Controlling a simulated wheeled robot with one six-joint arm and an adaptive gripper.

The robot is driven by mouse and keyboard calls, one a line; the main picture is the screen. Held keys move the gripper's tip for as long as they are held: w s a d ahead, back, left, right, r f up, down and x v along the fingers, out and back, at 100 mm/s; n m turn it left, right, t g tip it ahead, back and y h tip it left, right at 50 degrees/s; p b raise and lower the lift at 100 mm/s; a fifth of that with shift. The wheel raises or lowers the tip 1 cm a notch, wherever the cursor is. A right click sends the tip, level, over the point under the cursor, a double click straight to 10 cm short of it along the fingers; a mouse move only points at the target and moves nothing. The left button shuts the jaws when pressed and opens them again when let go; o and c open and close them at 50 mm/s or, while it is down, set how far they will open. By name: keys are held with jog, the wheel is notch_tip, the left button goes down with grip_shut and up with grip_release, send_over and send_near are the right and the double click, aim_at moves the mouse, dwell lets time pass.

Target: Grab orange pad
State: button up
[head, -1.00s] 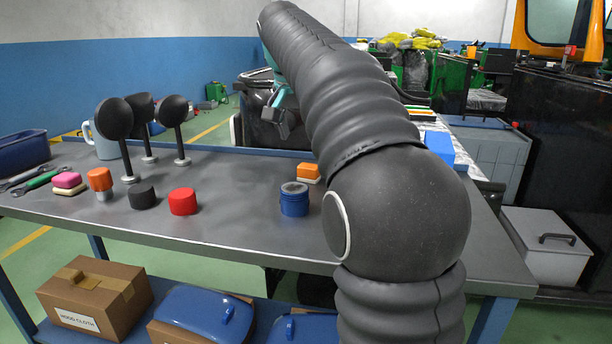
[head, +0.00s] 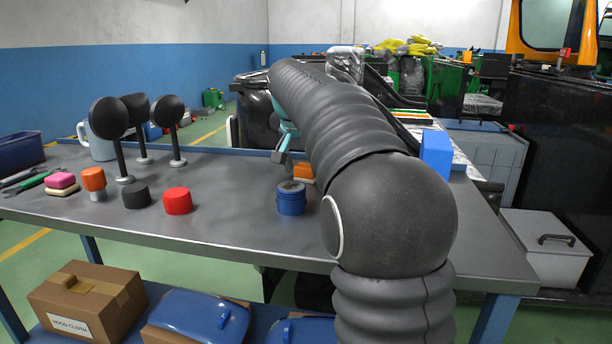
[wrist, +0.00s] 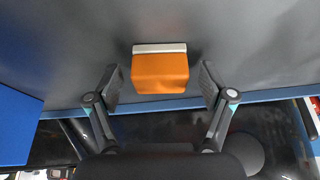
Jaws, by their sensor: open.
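The orange pad (head: 303,171) sits on the grey workbench (head: 235,213) near its back edge, partly hidden by my arm in the head view. In the wrist view the orange pad (wrist: 160,72) shows with a pale strip along its far side. My gripper (wrist: 160,86) is open, with one finger to the left and one to the right of the pad and gaps on both sides. In the head view my gripper (head: 280,150) is just above and behind the pad, partly hidden by my arm.
A blue tin (head: 291,199) stands just in front of the pad. A blue box (head: 436,153) stands to the right, beyond my arm. Red (head: 178,201) and black (head: 136,196) round pieces and black discs on stands (head: 109,118) are to the left.

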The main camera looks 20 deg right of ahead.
jog(key=shift+c, duration=0.2)
jog(key=c, duration=1.2)
